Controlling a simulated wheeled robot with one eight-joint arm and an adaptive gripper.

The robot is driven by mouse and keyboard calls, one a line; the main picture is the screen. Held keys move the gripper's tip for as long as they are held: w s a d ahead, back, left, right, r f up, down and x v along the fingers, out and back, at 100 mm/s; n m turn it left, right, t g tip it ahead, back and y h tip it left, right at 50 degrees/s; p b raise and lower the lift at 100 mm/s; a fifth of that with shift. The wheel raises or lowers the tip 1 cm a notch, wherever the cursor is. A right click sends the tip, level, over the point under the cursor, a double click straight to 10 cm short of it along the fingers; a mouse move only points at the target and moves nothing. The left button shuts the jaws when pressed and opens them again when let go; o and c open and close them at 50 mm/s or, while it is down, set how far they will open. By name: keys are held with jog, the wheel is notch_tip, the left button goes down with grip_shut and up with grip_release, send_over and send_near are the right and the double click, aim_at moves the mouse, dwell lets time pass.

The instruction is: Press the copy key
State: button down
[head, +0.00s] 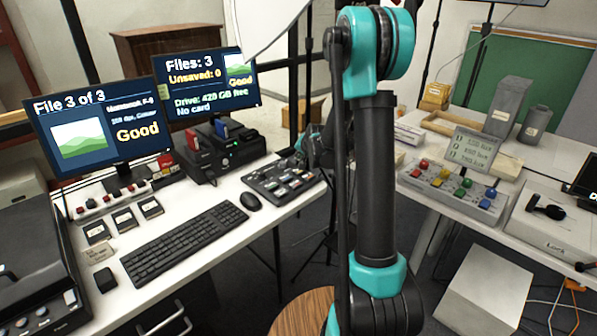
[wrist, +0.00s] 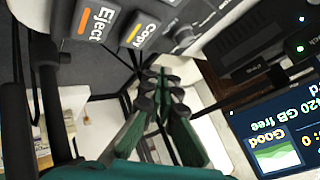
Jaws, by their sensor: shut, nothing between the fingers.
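The copy key (wrist: 144,31) is a dark key with a yellow bar and the word "Copy", at the top of the wrist view. It sits beside the eject key (wrist: 97,20), which has an orange bar. Both are on the keypad panel (head: 262,190) at the desk's right edge in the head view, where I cannot read the labels. My gripper (wrist: 161,82) is shut and empty; its fingertips appear below the copy key in the wrist picture, and I see no contact. In the head view my gripper (head: 318,150) is partly hidden by my arm, by the panel's far right end.
The right monitor (head: 208,82) reads "Files: 3", "Unsaved: 0" and "No card". The left monitor (head: 98,127) reads "File 3 of 3". A card reader dock (head: 220,150) stands behind the panel. A mouse (head: 251,201) and keyboard (head: 184,243) lie left of it.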

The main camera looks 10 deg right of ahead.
aim_at(299, 171)
jog(key=shift+f, duration=1.65)
jog(key=shift+f, duration=0.15)
jog(key=shift+f, duration=0.3)
jog(key=shift+f, duration=0.45)
dwell(0.9)
jog(key=shift+r, duration=0.9)
jog(key=shift+r, duration=2.5)
